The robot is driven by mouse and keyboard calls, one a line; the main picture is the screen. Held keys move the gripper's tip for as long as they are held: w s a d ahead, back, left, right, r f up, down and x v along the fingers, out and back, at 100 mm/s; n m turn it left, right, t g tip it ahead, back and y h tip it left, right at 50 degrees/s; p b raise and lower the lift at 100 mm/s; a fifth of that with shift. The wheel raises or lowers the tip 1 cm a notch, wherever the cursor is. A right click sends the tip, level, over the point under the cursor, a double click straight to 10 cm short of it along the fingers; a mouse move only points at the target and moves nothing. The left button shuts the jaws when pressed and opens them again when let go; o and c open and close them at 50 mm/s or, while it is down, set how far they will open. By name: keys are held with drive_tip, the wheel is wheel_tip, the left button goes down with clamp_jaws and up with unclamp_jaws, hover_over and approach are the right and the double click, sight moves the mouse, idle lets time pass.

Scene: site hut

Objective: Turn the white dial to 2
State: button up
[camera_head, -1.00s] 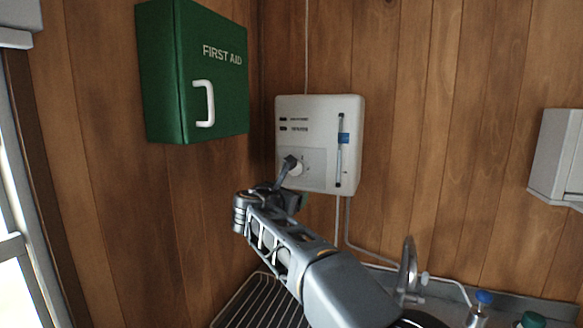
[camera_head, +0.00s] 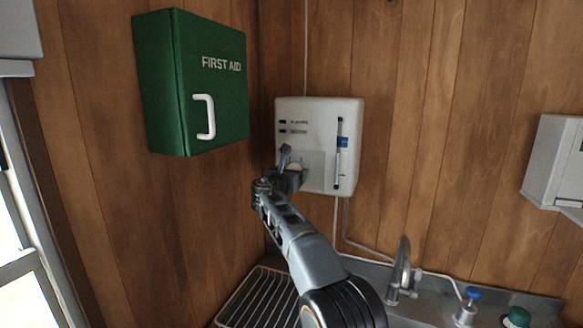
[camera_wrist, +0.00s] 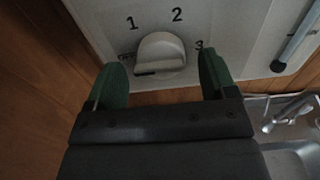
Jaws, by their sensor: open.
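The white dial (camera_wrist: 162,50) sits on the lower part of the white wall heater (camera_head: 317,112). In the wrist view, OFF, 1, 2 and 3 are printed around it, from left over the top to right. A dark mark on the dial's lower left edge lies near OFF, at the side away from the 2. My gripper (camera_wrist: 160,72) is open, with one green fingertip to the left of the dial and one to the right. Gaps show between the fingertips and the dial, and nothing is held. In the head view my gripper (camera_head: 290,168) partly covers the dial.
A green first aid box (camera_head: 215,100) hangs on the wall left of the heater. Below are a tap (camera_head: 402,268), a wire drying rack (camera_head: 255,295) and a blue-topped bottle (camera_head: 468,305). A white dispenser (camera_head: 553,165) hangs at right.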

drive_tip(key=shift+w+d, duration=0.2)
drive_tip(key=shift+w, duration=0.3)
drive_tip(key=c, duration=0.9)
